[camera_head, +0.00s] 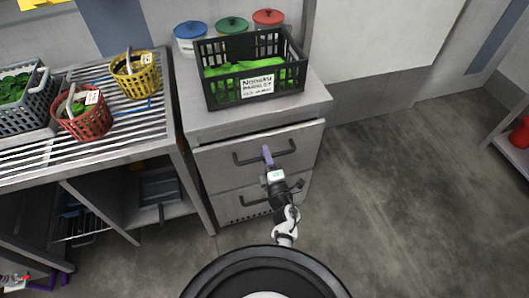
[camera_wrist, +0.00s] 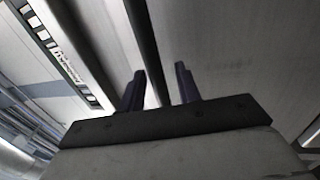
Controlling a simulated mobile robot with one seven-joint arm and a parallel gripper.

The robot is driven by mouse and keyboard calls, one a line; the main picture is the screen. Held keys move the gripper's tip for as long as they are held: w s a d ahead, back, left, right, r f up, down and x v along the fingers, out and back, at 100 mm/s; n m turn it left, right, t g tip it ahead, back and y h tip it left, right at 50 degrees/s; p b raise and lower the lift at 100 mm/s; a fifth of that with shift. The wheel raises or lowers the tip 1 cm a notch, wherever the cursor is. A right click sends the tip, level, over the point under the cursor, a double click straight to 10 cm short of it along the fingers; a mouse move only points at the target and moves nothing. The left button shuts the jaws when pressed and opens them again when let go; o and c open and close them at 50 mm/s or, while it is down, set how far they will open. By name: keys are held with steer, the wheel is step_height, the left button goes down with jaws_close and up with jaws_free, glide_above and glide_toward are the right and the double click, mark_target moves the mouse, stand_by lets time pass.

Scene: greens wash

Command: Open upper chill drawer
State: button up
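The upper chill drawer (camera_head: 222,160) is a grey front below the cabinet top, with a dark bar handle (camera_head: 246,160). It looks closed in the head view. My gripper (camera_head: 267,153) reaches up to the middle of this handle. In the wrist view, the two dark purple fingers of my gripper (camera_wrist: 161,72) are apart, with the handle bar (camera_wrist: 143,35) running between them. A gap shows between the bar and the right finger; the bar lies close to the left one. The drawer's inside is hidden.
A lower drawer (camera_head: 229,201) with its own handle sits beneath. A black crate (camera_head: 219,98) of greens stands on the cabinet top (camera_head: 200,126), with several lidded tubs behind. A slatted table (camera_head: 120,125) with baskets adjoins on the left. Floor (camera_head: 400,180) on the right is clear.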

steer(key=shift+s, duration=0.1)
steer(key=shift+c, duration=0.2)
jaws_close()
